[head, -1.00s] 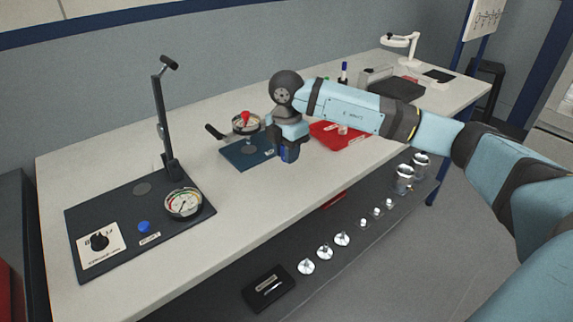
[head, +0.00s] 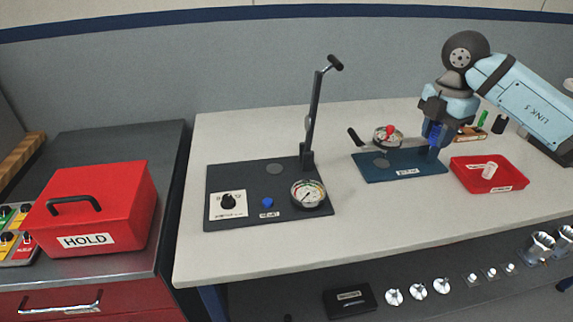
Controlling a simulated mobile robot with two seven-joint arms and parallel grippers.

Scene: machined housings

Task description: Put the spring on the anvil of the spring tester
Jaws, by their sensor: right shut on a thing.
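My right gripper (head: 433,146) hangs pointing down over the right end of a blue base plate (head: 405,173). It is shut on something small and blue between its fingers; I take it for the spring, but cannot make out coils. The blue plate carries a round gauge with a red knob (head: 388,133), a black-handled lever and a grey disc (head: 381,162). A larger dark plate (head: 240,183) at the left carries a tall post with a lever (head: 315,115), a gauge (head: 308,194) and a flat grey disc (head: 274,169). I cannot read which is the spring tester. My left gripper is out of view.
A red tray (head: 512,182) with a white cylinder (head: 489,170) stands right of the blue plate. A red HOLD box (head: 95,208) is on the left cabinet. Metal parts and a black box (head: 349,301) sit on the lower shelf. The front middle of the bench is clear.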

